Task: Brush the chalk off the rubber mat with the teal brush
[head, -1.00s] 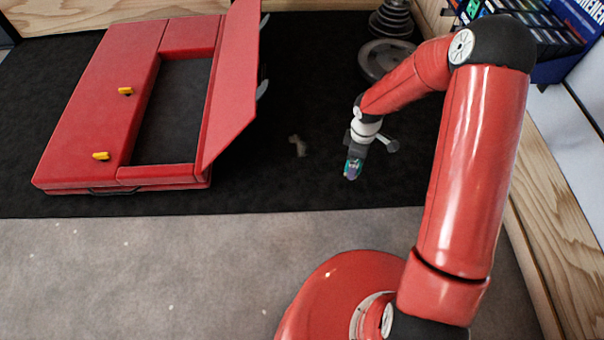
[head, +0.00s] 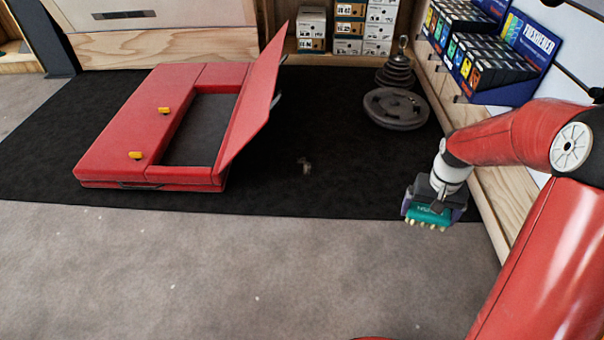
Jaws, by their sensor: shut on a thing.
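The black rubber mat (head: 335,195) covers the floor in the middle. My gripper (head: 438,204) is shut on the teal brush (head: 430,215). The brush is held crosswise with its pale bristles facing down, by the mat's front right corner. It is well to the right of the chalk and nearer to me. Whether the bristles touch anything is unclear. The gripper body hides the brush's upper part.
The red crash pad (head: 125,130) has a raised flap (head: 255,100) and fills the mat's left half. Weight plates (head: 396,109) stand at the back right. A wooden shelf edge with boxes (head: 468,58) runs along the right. Bare grey floor (head: 200,270) lies in front.

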